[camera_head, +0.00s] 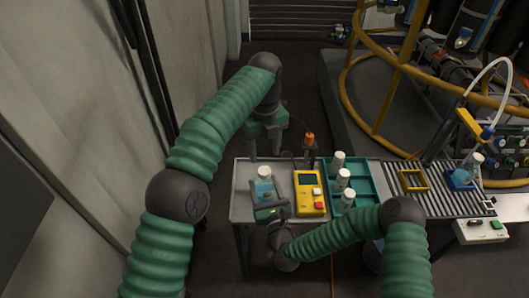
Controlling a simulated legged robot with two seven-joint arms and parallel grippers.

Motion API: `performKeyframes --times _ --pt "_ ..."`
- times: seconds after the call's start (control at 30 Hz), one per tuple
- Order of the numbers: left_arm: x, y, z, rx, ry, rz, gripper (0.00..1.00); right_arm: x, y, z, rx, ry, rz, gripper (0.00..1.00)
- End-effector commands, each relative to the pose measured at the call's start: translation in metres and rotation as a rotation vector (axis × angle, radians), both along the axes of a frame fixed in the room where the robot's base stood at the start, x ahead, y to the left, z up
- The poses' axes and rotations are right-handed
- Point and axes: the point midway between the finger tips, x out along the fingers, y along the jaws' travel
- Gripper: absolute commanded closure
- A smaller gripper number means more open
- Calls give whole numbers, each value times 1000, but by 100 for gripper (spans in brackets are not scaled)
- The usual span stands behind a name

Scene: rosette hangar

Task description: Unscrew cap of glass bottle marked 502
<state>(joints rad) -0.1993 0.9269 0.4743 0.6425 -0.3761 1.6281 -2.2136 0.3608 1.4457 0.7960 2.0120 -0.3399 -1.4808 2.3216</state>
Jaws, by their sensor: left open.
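A bottle (264,188) with a white cap (264,172) and blue contents stands near the left end of the table. No marking on it is readable. My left gripper (265,150) points down behind and above this bottle, open and empty, its two fingers apart. My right gripper (268,198) reaches in from the front, at the lower part of the bottle. Whether its fingers close on the glass is too small to tell. Several white-capped bottles (343,178) stand in a teal tray (364,171) to the right; their labels are not readable.
A yellow meter (309,196) lies between the bottle and the tray. An orange-topped probe (310,140) stands behind it. A slatted rack (427,202) with a yellow frame (414,181) and a blue holder (460,179) lies right. The table (243,207) has bare surface at its left edge.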

Motion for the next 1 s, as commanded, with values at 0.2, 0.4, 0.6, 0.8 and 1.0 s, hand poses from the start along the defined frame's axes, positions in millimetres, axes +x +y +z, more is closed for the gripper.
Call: performKeyframes --times 0.2,0.4,0.6,0.8,1.0 --pt "0 0 -17 -1 -1 -63 47 0 0 0 0 0 0 100" --pt "-1 0 -55 -1 0 -61 47 0 0 0 0 0 0 100" --pt "0 0 -77 -2 -4 -60 47 0 0 0 0 0 1 100" --pt "0 0 -79 -3 -4 -59 47 0 0 0 0 0 1 100" --pt "0 0 -79 -3 -4 -59 66 0 0 0 0 0 1 100"
